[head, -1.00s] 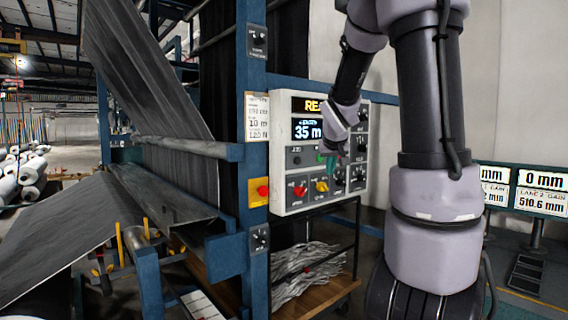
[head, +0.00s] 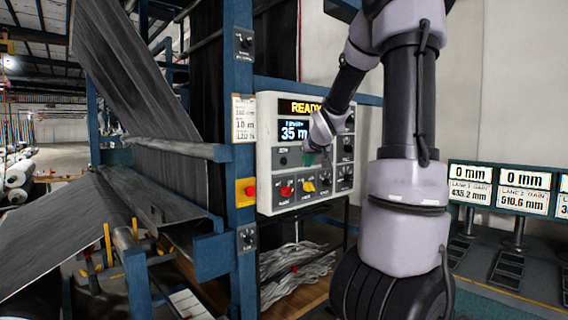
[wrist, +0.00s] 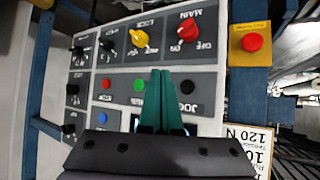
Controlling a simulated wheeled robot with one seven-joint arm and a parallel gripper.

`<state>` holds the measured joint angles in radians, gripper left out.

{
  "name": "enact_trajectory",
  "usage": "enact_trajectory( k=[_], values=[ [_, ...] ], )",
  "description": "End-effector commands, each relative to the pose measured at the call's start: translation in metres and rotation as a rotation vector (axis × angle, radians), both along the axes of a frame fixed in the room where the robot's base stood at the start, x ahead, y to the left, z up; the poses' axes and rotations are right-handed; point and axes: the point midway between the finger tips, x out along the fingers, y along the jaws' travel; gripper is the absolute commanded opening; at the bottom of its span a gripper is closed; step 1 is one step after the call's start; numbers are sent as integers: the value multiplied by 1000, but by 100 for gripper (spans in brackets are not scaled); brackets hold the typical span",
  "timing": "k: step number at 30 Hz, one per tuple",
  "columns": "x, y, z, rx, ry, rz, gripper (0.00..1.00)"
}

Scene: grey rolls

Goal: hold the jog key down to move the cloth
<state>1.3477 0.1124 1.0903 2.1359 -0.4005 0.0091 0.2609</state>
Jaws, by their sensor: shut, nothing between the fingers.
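The control panel (head: 265,175) is a white box with a READY sign and a "35 m" display. The jog key (wrist: 187,87) is a dark key by the JOG label in the wrist view; it also shows at the panel's left in the head view (head: 283,160). My gripper (wrist: 163,72) has green fingers shut together, empty, in front of the panel, between the green button (wrist: 138,85) and the jog key. Whether the fingertips touch the panel I cannot tell. The grey cloth (head: 130,80) hangs over the blue frame at left.
A red main switch (wrist: 188,30) and a yellow knob (wrist: 140,38) are close by on the panel. A red button on a yellow box (head: 245,192) sits on the blue post (head: 243,120). Several lane displays (head: 470,185) stand at right.

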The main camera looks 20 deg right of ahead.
Motion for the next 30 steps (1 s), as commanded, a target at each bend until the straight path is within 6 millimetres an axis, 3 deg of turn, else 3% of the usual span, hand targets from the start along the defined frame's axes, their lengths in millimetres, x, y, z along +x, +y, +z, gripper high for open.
enact_trajectory(
  k=[30],
  values=[
    [38, 16, 0, -1, 0, 5, 0]
  ],
)
